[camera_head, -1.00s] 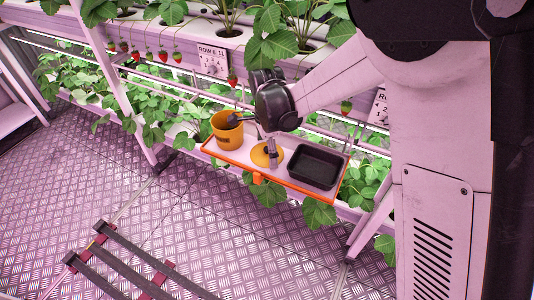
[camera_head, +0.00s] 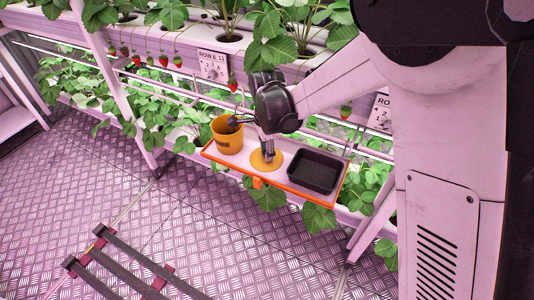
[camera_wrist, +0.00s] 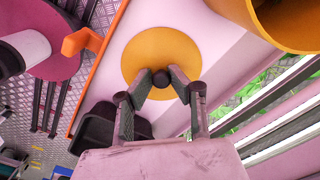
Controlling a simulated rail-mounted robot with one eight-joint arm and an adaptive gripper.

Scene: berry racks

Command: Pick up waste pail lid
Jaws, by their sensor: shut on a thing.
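The waste pail lid, a flat orange-yellow disc (camera_head: 258,161) with a dark knob at its centre, lies on the shelf tray between the pail and the black tray. In the wrist view the lid (camera_wrist: 150,50) fills the upper middle. My gripper (camera_head: 268,155) is directly above it, and in the wrist view its fingertips (camera_wrist: 160,78) are closed on the dark knob. I cannot tell any gap between lid and tray. The orange pail (camera_head: 228,139) stands to the left of the lid; its rim (camera_wrist: 262,35) shows at the wrist view's upper right.
The pink tray with an orange rim (camera_head: 232,166) holds these things. A black bin (camera_head: 315,169) stands at its right end. Strawberry racks with leaves and hanging berries (camera_head: 164,61) rise behind. The metal floor (camera_head: 140,220) in front is open, with dark rails at lower left.

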